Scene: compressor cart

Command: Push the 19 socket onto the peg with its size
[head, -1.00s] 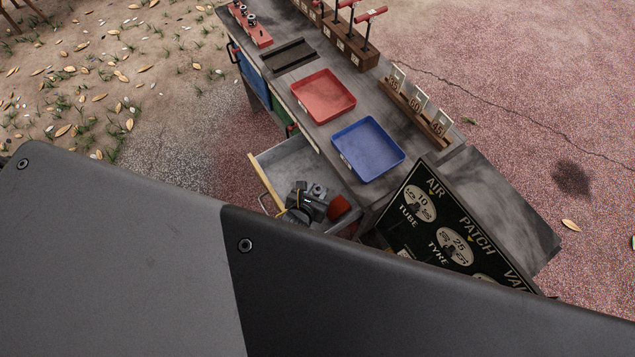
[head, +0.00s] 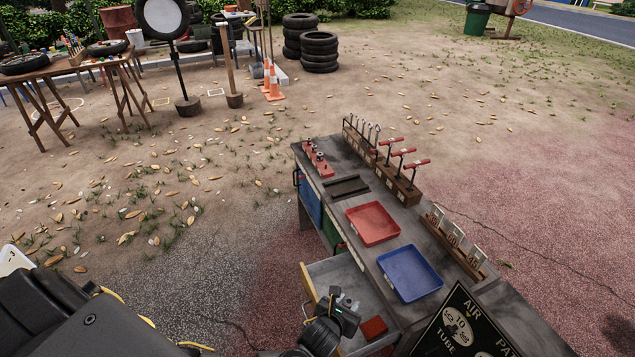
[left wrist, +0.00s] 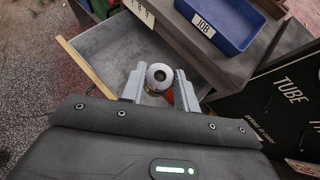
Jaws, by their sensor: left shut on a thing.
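My left gripper (head: 346,302) is over the open grey drawer (head: 335,272) at the cart's near side. In the left wrist view, its two pale fingers (left wrist: 158,85) are shut on a round silver socket (left wrist: 160,75) with a dark hole in its end. No size mark on the socket is readable. A red rail (head: 318,160) with small dark and metallic pieces on it sits at the cart's far left end. Its pegs and sizes are too small to tell. My right gripper is not in view.
A red tray (head: 373,224) and a blue tray (head: 409,273) lie on the cart top. A rack of red-handled tools (head: 400,183) and number cards (head: 455,236) line the far edge. A black sign (head: 462,325) stands at the near right. A red thing (head: 374,327) lies in the drawer.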

